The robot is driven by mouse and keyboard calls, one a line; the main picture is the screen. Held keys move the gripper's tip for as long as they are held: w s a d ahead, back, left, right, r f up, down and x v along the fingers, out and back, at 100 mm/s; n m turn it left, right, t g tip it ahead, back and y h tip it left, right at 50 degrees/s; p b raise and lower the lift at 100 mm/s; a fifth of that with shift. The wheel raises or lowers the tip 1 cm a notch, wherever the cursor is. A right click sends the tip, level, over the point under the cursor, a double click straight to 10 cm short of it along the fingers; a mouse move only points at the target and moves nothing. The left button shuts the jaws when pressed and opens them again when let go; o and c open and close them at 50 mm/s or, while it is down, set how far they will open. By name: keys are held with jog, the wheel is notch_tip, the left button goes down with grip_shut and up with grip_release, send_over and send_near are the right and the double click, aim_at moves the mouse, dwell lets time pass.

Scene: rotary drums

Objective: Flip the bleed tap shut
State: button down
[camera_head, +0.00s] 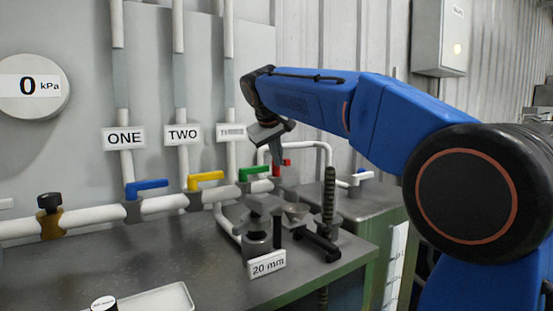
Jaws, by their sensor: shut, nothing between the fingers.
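A small red-handled tap (286,162) stands on the pipework right of the green lever. No tap shows a readable bleed label, so I cannot tell for certain which is the bleed tap. My gripper (277,150) is shut and empty, pointing down just above the red handle. It partly hides the red tap, and I cannot tell whether it touches it. Along the white pipe are a blue lever (147,187), a yellow lever (206,178) and a green lever (254,173), all lying roughly along the pipe.
A gauge (34,86) reads 0 kPa. A brass valve with a black knob (50,213) sits at left. A grey clamp-like fitting (262,222) stands behind a 20 mm label (266,264). A white tray (158,302) lies in front.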

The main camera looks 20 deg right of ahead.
jog(key=shift+d, duration=0.15)
jog(key=d+n+y, duration=0.2)
jog(key=n, duration=0.1)
jog(key=shift+d+n+t, duration=0.2)
jog(key=shift+n+t, duration=0.2)
jog(key=w+d+n+g+y, duration=0.2)
jog(key=w+d+n+y, duration=0.3)
jog(key=n, duration=0.7)
jog(key=shift+d+n+g+y, duration=0.3)
jog(key=shift+d+y, duration=0.05)
jog(key=shift+y, duration=0.85)
jog(key=shift+w, duration=0.3)
jog(key=shift+s, duration=0.15)
